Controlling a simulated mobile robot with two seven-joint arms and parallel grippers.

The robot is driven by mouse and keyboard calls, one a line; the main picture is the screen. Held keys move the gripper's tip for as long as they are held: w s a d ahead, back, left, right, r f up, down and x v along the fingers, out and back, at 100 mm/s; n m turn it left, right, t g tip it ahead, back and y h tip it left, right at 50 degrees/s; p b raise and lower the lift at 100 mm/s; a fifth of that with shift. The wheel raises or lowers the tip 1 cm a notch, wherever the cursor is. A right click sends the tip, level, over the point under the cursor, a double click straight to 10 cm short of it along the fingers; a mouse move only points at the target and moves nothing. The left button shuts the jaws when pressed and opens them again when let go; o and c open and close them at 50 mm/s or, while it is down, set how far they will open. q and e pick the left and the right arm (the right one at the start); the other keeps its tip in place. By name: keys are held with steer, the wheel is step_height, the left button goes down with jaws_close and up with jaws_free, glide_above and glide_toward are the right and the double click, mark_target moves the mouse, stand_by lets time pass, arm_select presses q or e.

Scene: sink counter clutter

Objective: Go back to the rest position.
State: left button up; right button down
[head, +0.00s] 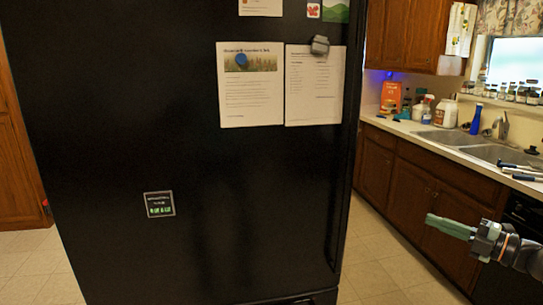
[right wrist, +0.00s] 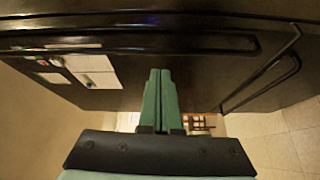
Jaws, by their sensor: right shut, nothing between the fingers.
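My right gripper (head: 430,219) has green fingers and reaches in from the right edge of the head view, in front of the lower cabinets. Its fingers point left, toward the black refrigerator (head: 130,120), and are apart from it. In the right wrist view the two green fingers (right wrist: 160,75) lie side by side, shut and empty. The refrigerator (right wrist: 190,75) also spans that view. My left gripper is not in view.
The refrigerator fills the left and middle of the head view. A counter (head: 440,144) with a sink (head: 490,153), bottles and clutter runs along the right, above brown cabinets (head: 405,175). Tiled floor (head: 375,280) is free between them.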

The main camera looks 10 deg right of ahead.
steer(key=s+a+f+m+h, duration=0.2)
steer(key=a+f+m, duration=0.3)
steer(key=a+f, duration=0.55)
steer(key=s+a+f+m+h, duration=0.2)
steer(key=a+f+m, duration=0.45)
steer(key=f, duration=0.65)
steer(key=s+a+f+m+g+h, duration=0.1)
steer(key=s+a+f+m+g, duration=0.1)
steer(key=s, duration=0.5)
steer(key=s+a+f+m+g+h+p, duration=0.1)
steer(key=s+a+f+m+g, duration=0.1)
steer(key=s+a+f+m, duration=0.2)
steer(key=s+a+f+m+g+h, duration=0.1)
steer(key=s+a+f+m, duration=0.3)
steer(key=s+a, duration=0.5)
step_height(320, 180, down, 3)
steer(key=shift+s+a+r+g+h, duration=0.2)
steer(key=shift+s+a+g+h, duration=0.15)
steer(key=shift+s, duration=0.8)
